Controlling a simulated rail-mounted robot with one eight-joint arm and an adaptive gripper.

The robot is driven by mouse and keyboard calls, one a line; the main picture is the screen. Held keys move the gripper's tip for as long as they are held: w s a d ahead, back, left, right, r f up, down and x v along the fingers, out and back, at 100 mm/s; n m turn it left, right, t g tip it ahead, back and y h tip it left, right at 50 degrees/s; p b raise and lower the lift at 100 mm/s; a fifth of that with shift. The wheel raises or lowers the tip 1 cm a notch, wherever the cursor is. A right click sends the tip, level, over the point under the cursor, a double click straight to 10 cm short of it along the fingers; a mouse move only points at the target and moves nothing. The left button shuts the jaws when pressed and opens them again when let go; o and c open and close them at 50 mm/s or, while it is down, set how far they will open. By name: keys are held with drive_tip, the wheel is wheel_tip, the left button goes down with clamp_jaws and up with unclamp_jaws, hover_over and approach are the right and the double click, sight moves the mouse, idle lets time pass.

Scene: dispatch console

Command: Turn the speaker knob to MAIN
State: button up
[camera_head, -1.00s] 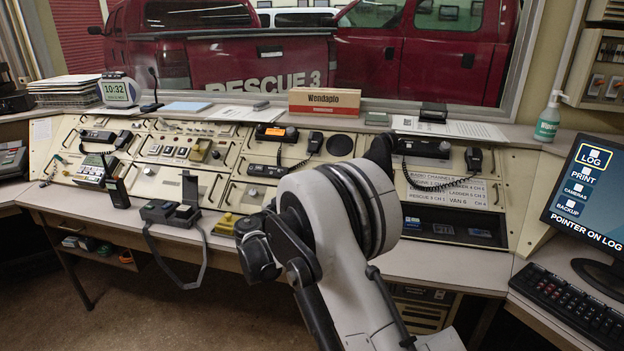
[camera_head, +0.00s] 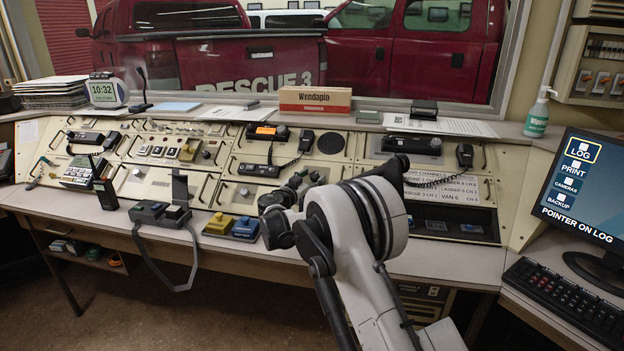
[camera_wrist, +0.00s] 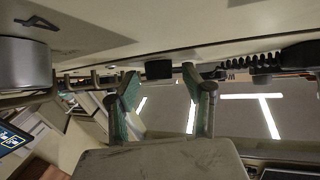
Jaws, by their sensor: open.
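In the head view my gripper (camera_head: 303,183) is over the middle of the sloping console panel (camera_head: 345,183), partly hidden by my arm. In the wrist view my gripper (camera_wrist: 160,80) has its two greenish fingers apart, with no object held between them. A large silver cylinder that looks like a knob (camera_wrist: 22,65) stands on the cream panel at the left edge of the wrist view, apart from the fingers. A dark mark shows on the panel beside it. I cannot read any MAIN label or tell the knob's setting. A round black speaker grille (camera_head: 332,143) is behind my gripper.
A radio handset (camera_head: 306,140) with a coiled cord is close behind my gripper. A monitor (camera_head: 582,190) and keyboard (camera_head: 565,300) stand at right.

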clamp_jaws()
drive_tip(key=shift+d+n+y, duration=0.1)
drive_tip(key=shift+n+y, duration=0.3)
drive_tip(key=n+y, duration=0.1)
drive_tip(key=n+t+y+b, duration=0.1)
drive_tip(key=n+y, duration=0.1)
drive_tip(key=shift+s+d+f+t, duration=0.1)
drive_tip(key=shift+d+t, duration=0.1)
drive_tip(key=shift+t, duration=0.1)
drive_tip(key=shift+n+y+b, duration=0.4)
drive_tip(key=shift+n+y, duration=1.5)
drive_tip(key=shift+n, duration=0.2)
